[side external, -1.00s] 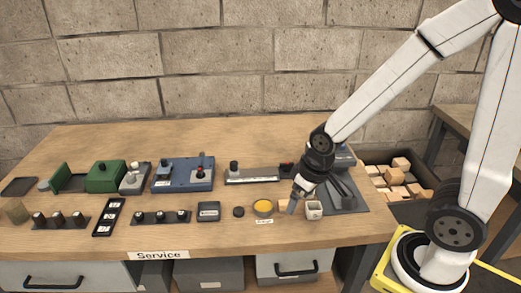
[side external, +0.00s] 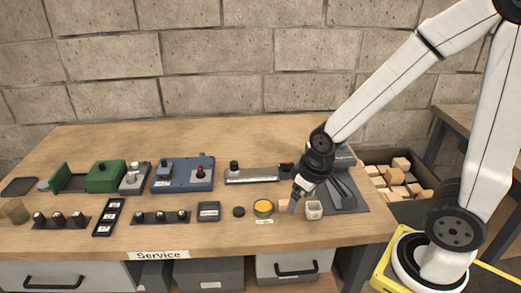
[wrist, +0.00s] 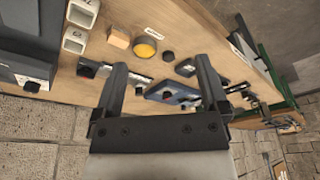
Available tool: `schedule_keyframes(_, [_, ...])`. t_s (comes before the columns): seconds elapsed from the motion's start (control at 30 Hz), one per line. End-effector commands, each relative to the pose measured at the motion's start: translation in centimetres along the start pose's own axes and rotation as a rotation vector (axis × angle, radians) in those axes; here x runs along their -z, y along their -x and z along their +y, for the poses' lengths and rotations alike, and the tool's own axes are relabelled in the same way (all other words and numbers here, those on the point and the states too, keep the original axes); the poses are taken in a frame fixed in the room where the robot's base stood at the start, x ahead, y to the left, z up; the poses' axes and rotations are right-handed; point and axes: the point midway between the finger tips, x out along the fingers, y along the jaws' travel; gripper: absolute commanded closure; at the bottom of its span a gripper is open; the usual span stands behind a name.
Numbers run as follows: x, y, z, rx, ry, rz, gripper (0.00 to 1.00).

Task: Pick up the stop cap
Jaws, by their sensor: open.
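I cannot tell for sure which piece is the stop cap. A yellow round disc in a dark ring (side external: 263,206) sits near the bench's front edge, with a small label before it. A small black round piece (side external: 239,211) lies just left of it. In the wrist view the yellow disc (wrist: 145,49) and black piece (wrist: 168,56) show beyond the fingers. A blue box (side external: 184,174) bears a red-topped knob (side external: 199,172). My gripper (side external: 294,206) is low over the bench, right of the yellow disc. The wrist view shows its fingers (wrist: 160,75) apart with nothing held between them.
A small wooden block (wrist: 118,38) and a white square cup (side external: 314,210) are close to my gripper. A grey rail fixture (side external: 252,176) lies behind. Racks of dark knobs (side external: 160,217) stand left. A bin of wooden blocks (side external: 381,160) is right. The bench's back is clear.

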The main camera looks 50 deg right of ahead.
Motion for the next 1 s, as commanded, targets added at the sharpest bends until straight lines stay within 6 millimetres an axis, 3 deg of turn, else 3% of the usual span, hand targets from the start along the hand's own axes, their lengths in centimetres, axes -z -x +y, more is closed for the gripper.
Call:
schedule_keyframes(0.17, [0.5,-0.1,0.0,0.0,0.026,-0.004,0.06])
schedule_keyframes(0.37, [2.7,-0.9,-0.1,0.003,0.162,-0.028,0.06])
schedule_keyframes(0.67, [8.5,-3.8,-0.2,0.027,0.558,-0.091,0.06])
schedule_keyframes(1.0, [14.4,-8.8,-0.5,0.091,1.045,-0.155,0.06])
